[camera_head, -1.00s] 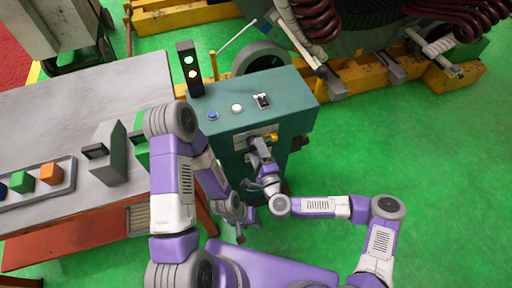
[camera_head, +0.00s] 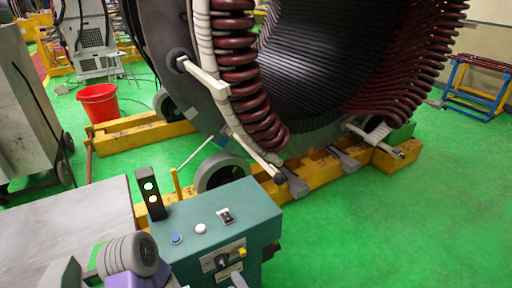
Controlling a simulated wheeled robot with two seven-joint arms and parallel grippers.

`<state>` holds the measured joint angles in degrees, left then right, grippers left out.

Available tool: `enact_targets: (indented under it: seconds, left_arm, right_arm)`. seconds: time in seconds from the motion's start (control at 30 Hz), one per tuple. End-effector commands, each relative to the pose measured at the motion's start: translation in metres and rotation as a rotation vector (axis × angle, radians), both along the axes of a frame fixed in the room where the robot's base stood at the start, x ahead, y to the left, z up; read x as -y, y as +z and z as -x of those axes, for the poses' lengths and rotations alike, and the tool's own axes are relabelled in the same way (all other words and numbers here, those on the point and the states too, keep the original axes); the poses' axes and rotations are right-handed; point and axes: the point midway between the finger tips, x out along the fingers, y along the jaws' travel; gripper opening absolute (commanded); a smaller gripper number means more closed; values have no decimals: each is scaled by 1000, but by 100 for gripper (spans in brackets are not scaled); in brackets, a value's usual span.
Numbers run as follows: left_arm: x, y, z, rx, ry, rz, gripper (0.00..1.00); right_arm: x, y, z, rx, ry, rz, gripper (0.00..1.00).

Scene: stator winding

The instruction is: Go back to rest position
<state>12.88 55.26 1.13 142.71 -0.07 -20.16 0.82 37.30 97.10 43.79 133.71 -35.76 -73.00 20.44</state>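The teal control box (camera_head: 218,228) stands at the lower middle, with a blue button, a white button and a small black switch on top. Part of my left arm shows at the bottom left, over the table edge. A small grey piece at the bottom edge below the switch may be part of my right arm. Neither gripper shows in this view.
The large stator (camera_head: 330,70) with dark red coils stands on a yellow frame (camera_head: 325,178) behind the box. A grey table (camera_head: 75,222) is at left. A red bucket (camera_head: 99,103) and a blue rack (camera_head: 476,90) stand farther back. Green floor at right is clear.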

Motion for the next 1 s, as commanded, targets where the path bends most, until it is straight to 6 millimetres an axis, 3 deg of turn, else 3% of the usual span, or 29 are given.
enact_targets:
  seconds: [0.13, 0.27, 0.4, 0.5, 0.6, 0.7, 0.83, 1.0]
  left_arm:
    - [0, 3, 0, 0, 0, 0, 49]
    - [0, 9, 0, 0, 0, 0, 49]
    - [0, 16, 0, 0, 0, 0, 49]
    - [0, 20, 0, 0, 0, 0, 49]
    - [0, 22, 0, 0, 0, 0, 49]
    - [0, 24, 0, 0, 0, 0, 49]
    - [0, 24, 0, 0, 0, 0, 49]
    - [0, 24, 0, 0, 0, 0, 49]
  right_arm:
    - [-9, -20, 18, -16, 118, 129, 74]
    - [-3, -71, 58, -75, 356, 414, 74]
    - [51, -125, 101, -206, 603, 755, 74]
    - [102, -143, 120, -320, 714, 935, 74]
    - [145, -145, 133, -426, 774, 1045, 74]
    - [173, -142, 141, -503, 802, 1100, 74]
    - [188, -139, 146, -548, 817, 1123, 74]
    - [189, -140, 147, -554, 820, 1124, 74]
